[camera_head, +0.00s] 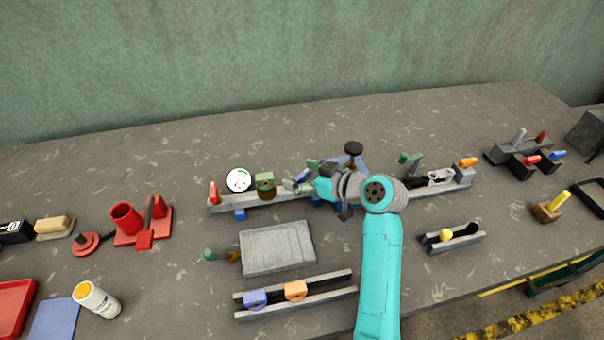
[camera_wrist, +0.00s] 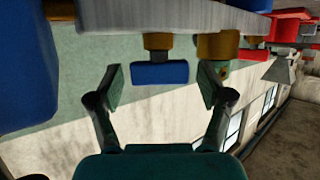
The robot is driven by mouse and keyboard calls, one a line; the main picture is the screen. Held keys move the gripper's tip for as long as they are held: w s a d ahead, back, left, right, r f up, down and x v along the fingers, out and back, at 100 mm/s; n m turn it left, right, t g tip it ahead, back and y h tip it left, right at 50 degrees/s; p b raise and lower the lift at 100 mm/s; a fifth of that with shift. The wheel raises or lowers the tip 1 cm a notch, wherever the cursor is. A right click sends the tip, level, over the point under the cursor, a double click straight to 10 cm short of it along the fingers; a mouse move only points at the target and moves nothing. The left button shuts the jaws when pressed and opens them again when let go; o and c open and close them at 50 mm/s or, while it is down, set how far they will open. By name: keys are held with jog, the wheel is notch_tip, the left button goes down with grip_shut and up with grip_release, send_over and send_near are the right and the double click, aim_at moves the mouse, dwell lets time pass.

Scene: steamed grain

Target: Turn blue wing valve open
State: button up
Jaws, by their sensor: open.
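The blue wing valve (camera_wrist: 160,73) shows in the wrist view as a blue block on a brass stem beside the grey rail (camera_wrist: 190,15). My gripper (camera_wrist: 161,86) is open, with one green-padded finger on each side of the blue wing. I see a gap on both sides and no clear contact. In the head view my gripper (camera_head: 301,178) reaches left over the rail (camera_head: 290,191), and the small blue wing (camera_head: 303,176) shows between its fingertips, partly hidden. How far the wing is turned is hard to tell.
A green-topped brass fitting (camera_head: 265,184), a white dial (camera_head: 239,180) and a red lever (camera_head: 213,192) stand left along the rail. A black knob (camera_head: 353,148) rises behind my wrist. A grey slab (camera_head: 277,248) lies in front. Bare bench lies behind the rail.

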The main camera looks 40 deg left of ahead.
jog(key=c, duration=1.2)
jog(key=m+t, duration=0.3)
jog(key=t, duration=0.1)
jog(key=shift+s+m+h, duration=0.1)
jog(key=shift+m+h, duration=0.2)
jog(key=shift+h, duration=0.1)
jog(key=shift+m+t+h, duration=1.1)
jog(key=shift+m+t, duration=0.8)
jog(key=shift+t, duration=0.1)
jog(key=o, duration=1.2)
